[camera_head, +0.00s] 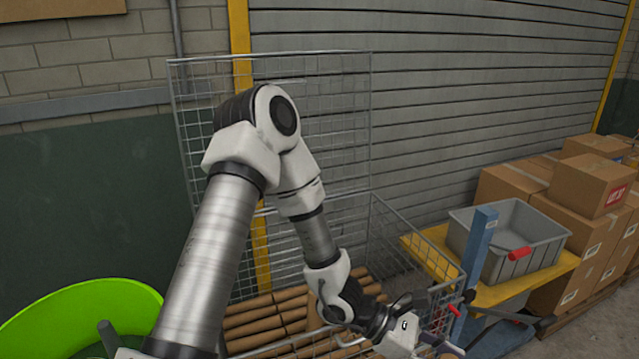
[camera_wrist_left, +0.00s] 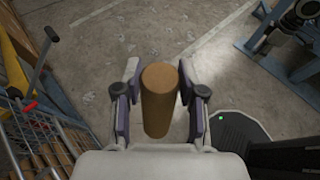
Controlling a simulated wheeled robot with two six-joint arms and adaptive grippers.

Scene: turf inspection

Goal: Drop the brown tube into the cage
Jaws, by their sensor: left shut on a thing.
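The brown tube (camera_wrist_left: 158,105) sits between the two fingers of my left gripper (camera_wrist_left: 157,92) in the left wrist view, its round end facing away from the wrist. The gripper is shut on it. In the head view my left gripper (camera_head: 408,325) is low at the near right side of the cage; I cannot make out the tube clearly there. The wire cage (camera_head: 408,238) has a tall mesh back and holds several brown tubes (camera_head: 265,318) lying side by side. In the wrist view the cage edge is at lower left and bare floor lies beyond the held tube. My right gripper is not in view.
A yellow-topped trolley (camera_head: 425,254) with a blue post and a grey bin (camera_head: 522,238) stands right of the cage. Stacked cardboard boxes (camera_head: 590,187) are behind it. A green round tub (camera_head: 85,310) is at lower left. A blue frame (camera_wrist_left: 285,45) stands at upper right in the wrist view.

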